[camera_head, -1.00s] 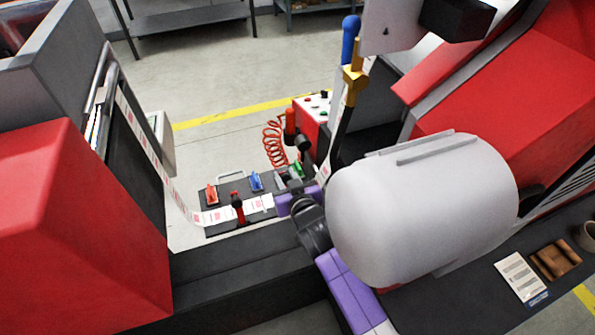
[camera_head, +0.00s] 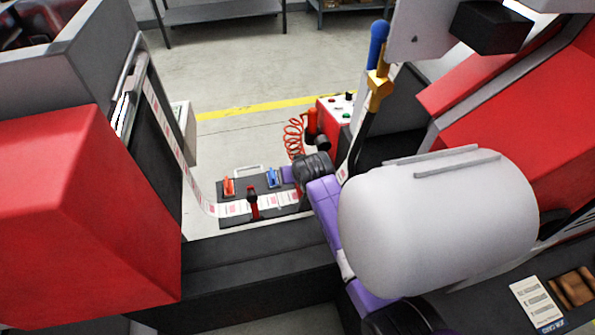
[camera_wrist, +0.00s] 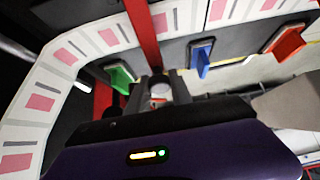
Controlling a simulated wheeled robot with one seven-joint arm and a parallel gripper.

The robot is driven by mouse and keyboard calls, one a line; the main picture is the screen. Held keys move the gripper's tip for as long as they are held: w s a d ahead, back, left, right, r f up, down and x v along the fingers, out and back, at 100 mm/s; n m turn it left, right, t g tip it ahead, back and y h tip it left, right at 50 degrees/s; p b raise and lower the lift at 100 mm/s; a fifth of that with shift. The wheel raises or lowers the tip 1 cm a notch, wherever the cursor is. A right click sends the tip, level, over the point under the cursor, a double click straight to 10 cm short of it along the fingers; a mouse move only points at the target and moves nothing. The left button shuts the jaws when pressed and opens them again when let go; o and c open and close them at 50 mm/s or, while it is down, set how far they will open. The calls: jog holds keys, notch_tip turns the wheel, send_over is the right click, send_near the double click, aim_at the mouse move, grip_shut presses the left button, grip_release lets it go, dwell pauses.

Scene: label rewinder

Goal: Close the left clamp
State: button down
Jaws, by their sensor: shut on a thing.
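In the head view a red-handled clamp (camera_head: 253,202) stands across the printed label strip (camera_head: 229,209), between the orange lever (camera_head: 228,187) and the blue lever (camera_head: 271,178). My gripper (camera_wrist: 160,92) is to the right of the blue lever, with its tips largely hidden by my wrist in the head view. In the wrist view its fingers are closed around a pale, round end at the foot of a red bar (camera_wrist: 143,35), which crosses the strip between the green lever (camera_wrist: 121,76) and the blue lever. How this bar is seated is hidden.
A red control box (camera_head: 333,118) with a coiled red hose (camera_head: 294,137) stands behind the board. A red machine body (camera_head: 80,210) is on the left. The grey floor behind the board is open.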

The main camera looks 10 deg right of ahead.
aim_at(299, 188)
jog(key=shift+w+f+g, duration=0.2)
jog(key=shift+w+g, duration=0.05)
jog(key=shift+g, duration=0.05)
jog(key=shift+w+f+b, duration=0.15)
jog(key=shift+f+b, duration=0.3)
jog(key=shift+f, duration=0.15)
jog(key=c, duration=1.1)
grip_release()
jog(key=shift+c, duration=0.2)
jog(key=shift+f, duration=0.1)
jog(key=shift+v, duration=3.95)
